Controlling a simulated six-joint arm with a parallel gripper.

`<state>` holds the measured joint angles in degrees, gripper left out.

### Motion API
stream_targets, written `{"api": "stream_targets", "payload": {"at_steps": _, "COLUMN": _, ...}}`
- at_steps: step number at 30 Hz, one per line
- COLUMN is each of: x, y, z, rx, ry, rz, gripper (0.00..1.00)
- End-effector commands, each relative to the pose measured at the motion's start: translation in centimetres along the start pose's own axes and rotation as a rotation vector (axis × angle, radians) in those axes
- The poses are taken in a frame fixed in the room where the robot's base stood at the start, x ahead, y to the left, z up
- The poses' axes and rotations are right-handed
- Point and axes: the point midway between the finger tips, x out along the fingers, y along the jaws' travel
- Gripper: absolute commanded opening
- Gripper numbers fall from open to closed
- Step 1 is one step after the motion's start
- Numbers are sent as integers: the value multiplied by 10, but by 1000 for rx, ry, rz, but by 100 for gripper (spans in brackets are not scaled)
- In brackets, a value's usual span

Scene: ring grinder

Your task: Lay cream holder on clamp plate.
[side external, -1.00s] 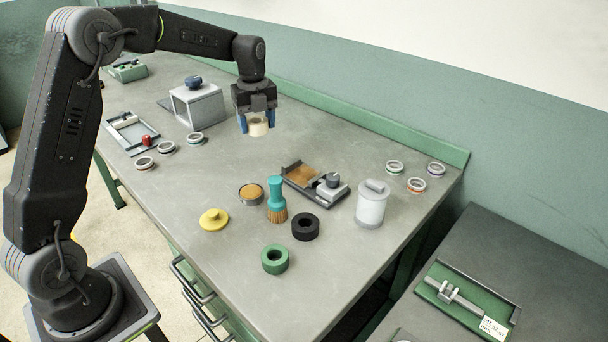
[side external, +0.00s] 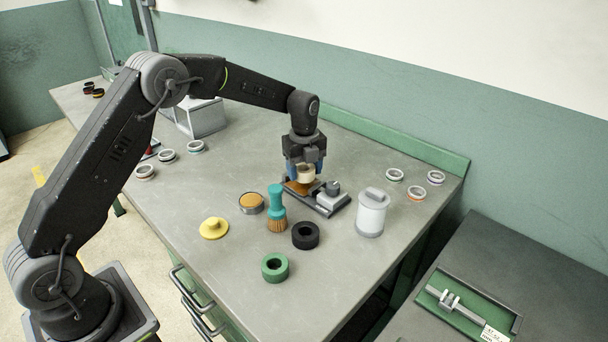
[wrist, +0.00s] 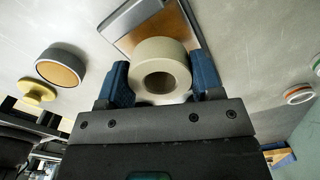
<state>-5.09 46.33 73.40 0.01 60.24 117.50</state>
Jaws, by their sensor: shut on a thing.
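My gripper (side external: 305,168) has its blue fingers shut on the cream holder (side external: 305,174), a thick ring. In the wrist view the cream holder (wrist: 161,60) sits between the two fingers (wrist: 160,84), its hole facing the camera. The clamp plate (side external: 299,187), a grey tray with an orange-brown pad and a grey clamp block at its right end, lies under and close to the holder. The plate (wrist: 155,25) also shows beyond the holder in the wrist view. The holder appears just above the pad; I cannot tell whether it touches.
A teal brush (side external: 277,207), black ring (side external: 305,235), green ring (side external: 274,266), yellow knob (side external: 213,228) and orange-topped tin (side external: 251,202) stand in front of the plate. A white canister (side external: 371,212) stands at its right. Several small rings lie farther right.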

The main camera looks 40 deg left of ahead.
Motion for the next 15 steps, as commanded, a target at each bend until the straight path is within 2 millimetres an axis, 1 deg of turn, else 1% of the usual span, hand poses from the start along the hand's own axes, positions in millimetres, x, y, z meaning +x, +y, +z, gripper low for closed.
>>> {"api": "stream_targets", "payload": {"at_steps": 1, "x": 9, "y": 1, "z": 0, "rx": 0, "ry": 2, "rz": 4, "gripper": 35}}
{"api": "stream_targets", "payload": {"at_steps": 4, "x": 19, "y": 0, "z": 0, "rx": 0, "ry": 1, "rz": 1, "gripper": 35}}
{"api": "stream_targets", "payload": {"at_steps": 11, "x": 19, "y": 0, "z": 0, "rx": 0, "ry": 0, "rz": 0, "gripper": 35}}
{"api": "stream_targets", "payload": {"at_steps": 15, "x": 23, "y": 0, "z": 0, "rx": 0, "ry": 0, "rz": 0, "gripper": 35}}
